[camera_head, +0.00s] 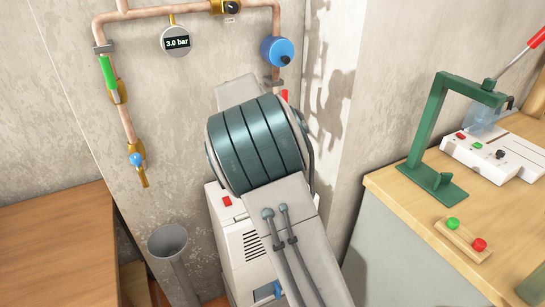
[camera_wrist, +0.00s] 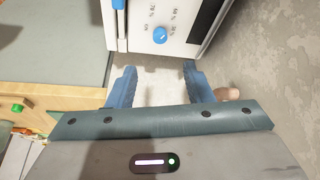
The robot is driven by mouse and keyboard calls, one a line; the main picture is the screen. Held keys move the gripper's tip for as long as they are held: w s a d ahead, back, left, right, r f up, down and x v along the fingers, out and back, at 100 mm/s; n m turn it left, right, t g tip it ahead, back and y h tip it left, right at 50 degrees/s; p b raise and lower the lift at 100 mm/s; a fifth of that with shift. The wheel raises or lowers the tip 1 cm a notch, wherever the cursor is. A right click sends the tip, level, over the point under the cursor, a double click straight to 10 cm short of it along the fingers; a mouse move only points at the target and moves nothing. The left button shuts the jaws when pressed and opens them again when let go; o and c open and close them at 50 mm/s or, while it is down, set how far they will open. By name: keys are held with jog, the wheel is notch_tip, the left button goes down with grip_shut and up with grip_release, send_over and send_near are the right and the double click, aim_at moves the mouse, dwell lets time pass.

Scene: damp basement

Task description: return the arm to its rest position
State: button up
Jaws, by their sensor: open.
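My gripper (camera_wrist: 160,86) shows in the wrist view with its two blue fingers spread apart and nothing between them. Pale floor or wall shows in the gap. A white appliance (camera_wrist: 180,14) with a blue knob (camera_wrist: 160,35) lies beyond the fingertips, apart from them as far as I can tell. In the head view my arm, with its dark green ribbed joint and grey links, fills the middle and reaches down to the bottom edge. I cannot make out my gripper there.
The white appliance (camera_head: 225,222) stands behind my arm. A wooden bench (camera_head: 395,195) on the right carries a green stand (camera_head: 435,180), a white device (camera_head: 490,158) and a button block (camera_head: 462,240). A brown table (camera_head: 55,240) and grey tube (camera_head: 168,241) are left. Copper pipes (camera_head: 119,105) line the wall.

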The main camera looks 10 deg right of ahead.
jog(key=shift+r, duration=0.15)
jog(key=s+d+r+n+y+p, duration=0.1)
jog(key=s+n, duration=0.4)
jog(key=s, duration=1.2)
jog(key=s+d+r+n+y+p, duration=0.1)
jog(key=s+d+n, duration=0.3)
jog(key=s, duration=1.3)
jog(key=shift+r+n+y, duration=0.3)
jog(key=shift+n+y, duration=0.5)
jog(key=shift+n, duration=0.3)
